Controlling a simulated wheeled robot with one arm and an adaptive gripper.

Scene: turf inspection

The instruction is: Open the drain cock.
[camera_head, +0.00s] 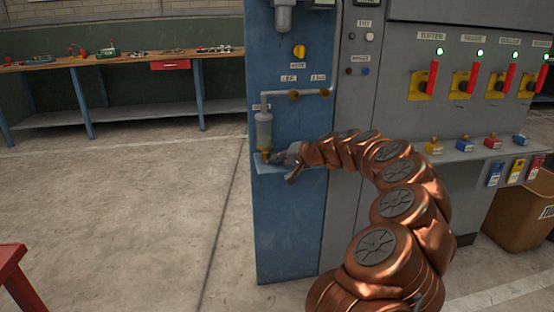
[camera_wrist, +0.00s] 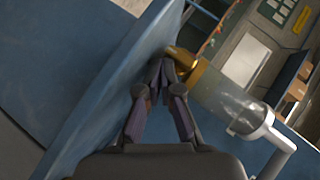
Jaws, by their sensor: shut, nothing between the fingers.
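The drain cock is the small brass fitting (camera_head: 265,152) under a clear filter bowl (camera_head: 264,130) on the blue panel. In the wrist view the brass fitting (camera_wrist: 192,70) sits at the end of the clear bowl (camera_wrist: 228,100), with a short spout pointing to the upper left. My gripper (camera_head: 274,157) is at the panel, right beside the fitting. In the wrist view its fingertips (camera_wrist: 160,68) are together just left of the brass spout, with nothing between them. I cannot tell whether they touch the brass. The cock's handle position is not clear.
A small blue ledge (camera_head: 270,168) juts out below the bowl. To the right stands a grey cabinet with several red levers (camera_head: 432,78). A workbench (camera_head: 130,62) is at the back left; the floor (camera_head: 120,200) between is clear.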

